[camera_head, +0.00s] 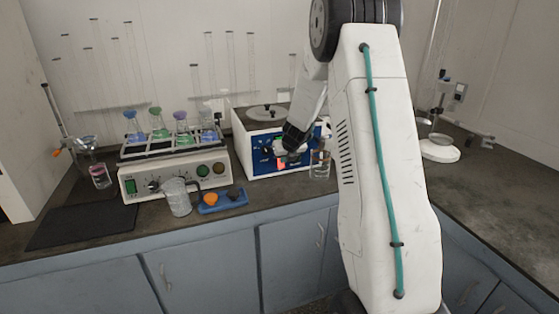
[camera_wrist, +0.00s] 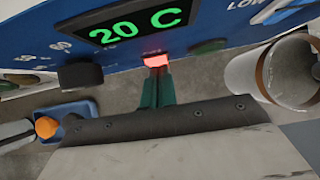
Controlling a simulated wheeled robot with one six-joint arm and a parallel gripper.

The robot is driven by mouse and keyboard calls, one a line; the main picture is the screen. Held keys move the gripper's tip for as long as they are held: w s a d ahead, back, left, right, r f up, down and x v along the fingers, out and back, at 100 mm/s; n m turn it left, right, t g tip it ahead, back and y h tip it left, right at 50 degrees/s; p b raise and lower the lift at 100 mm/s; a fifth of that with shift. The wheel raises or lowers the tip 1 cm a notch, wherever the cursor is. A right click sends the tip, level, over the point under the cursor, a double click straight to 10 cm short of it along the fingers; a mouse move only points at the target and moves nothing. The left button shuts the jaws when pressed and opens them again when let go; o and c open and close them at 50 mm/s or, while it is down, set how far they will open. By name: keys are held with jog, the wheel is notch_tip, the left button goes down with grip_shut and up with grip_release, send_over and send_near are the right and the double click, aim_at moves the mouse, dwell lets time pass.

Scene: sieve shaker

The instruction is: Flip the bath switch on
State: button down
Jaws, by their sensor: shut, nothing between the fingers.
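The bath is a white box (camera_head: 262,123) with a blue front panel on the counter, in the middle of the head view. In the wrist view its panel (camera_wrist: 40,30) fills the top, with a green "20 C" display (camera_wrist: 137,24). A small switch glowing red (camera_wrist: 156,60) sits below the display; its red glow (camera_head: 282,164) also shows in the head view. My gripper (camera_head: 287,152) is at the panel front. In the wrist view its shut, empty green fingers (camera_wrist: 157,88) point at the switch, their tips at or touching its lower edge; contact cannot be told.
A glass beaker (camera_head: 320,164) stands close right of my gripper. Left are a shaker (camera_head: 180,180) carrying flasks, a measuring jug (camera_head: 177,197) and a blue tray (camera_head: 232,203) with an orange item. On the panel, a black knob (camera_wrist: 88,75) and green button (camera_wrist: 207,47) flank the switch.

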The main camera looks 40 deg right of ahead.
jog(key=shift+a+r, duration=0.15)
jog(key=shift+r, duration=0.7)
jog(key=shift+a, duration=0.1)
jog(key=v, duration=1.1)
jog(key=shift+s, duration=0.35)
